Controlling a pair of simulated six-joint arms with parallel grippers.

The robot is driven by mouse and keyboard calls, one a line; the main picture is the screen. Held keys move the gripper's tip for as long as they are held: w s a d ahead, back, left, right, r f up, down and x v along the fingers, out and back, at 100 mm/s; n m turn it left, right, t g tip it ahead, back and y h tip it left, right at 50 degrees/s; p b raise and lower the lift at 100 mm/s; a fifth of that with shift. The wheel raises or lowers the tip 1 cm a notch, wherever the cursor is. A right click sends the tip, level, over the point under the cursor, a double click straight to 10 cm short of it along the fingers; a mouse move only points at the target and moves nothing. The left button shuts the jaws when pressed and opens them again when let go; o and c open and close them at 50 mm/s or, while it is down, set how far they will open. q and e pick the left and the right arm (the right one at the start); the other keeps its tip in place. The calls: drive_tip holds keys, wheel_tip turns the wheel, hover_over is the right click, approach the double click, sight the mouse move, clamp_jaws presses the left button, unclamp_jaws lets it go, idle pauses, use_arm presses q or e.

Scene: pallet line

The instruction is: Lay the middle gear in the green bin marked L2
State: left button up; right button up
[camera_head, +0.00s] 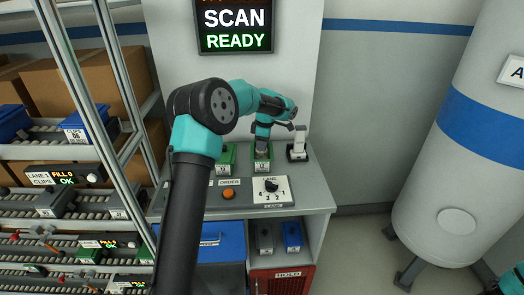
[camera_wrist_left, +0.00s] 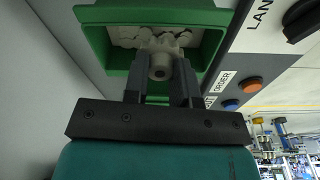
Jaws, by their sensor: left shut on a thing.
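My left gripper (camera_head: 263,145) reaches down at the green bin (camera_head: 262,166) on the bench; its small label seems to read L2. In the left wrist view the fingers (camera_wrist_left: 160,85) are shut on a grey gear (camera_wrist_left: 161,58) with a round hub and teeth. The gear is over or inside the mouth of a green bin (camera_wrist_left: 95,45), which holds pale lumpy pieces. Whether the gear touches them I cannot tell. My right gripper is not in view.
A second green bin (camera_head: 227,163) stands just left. A dial marked LANE (camera_head: 271,187) and an orange button (camera_head: 228,194) are on the panel in front. A black-and-white device (camera_head: 297,146) stands right. The wall screen (camera_head: 234,24) reads SCAN READY. Conveyor racks (camera_head: 75,205) stand left.

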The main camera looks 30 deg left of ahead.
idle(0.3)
use_arm(q)
drive_tip(key=shift+w+a+f, duration=0.1)
drive_tip(key=shift+w+a, duration=0.05)
drive_tip(key=shift+w, duration=0.1)
drive_tip(key=shift+f, duration=1.7)
drive_tip(key=shift+f, duration=0.15)
drive_tip(key=o, duration=0.9)
drive_tip(key=r, duration=0.8)
drive_tip(key=d+r, duration=0.1)
drive_tip(key=r, duration=0.3)
drive_tip(key=shift+w+d+r, duration=0.1)
drive_tip(key=shift+w, duration=0.15)
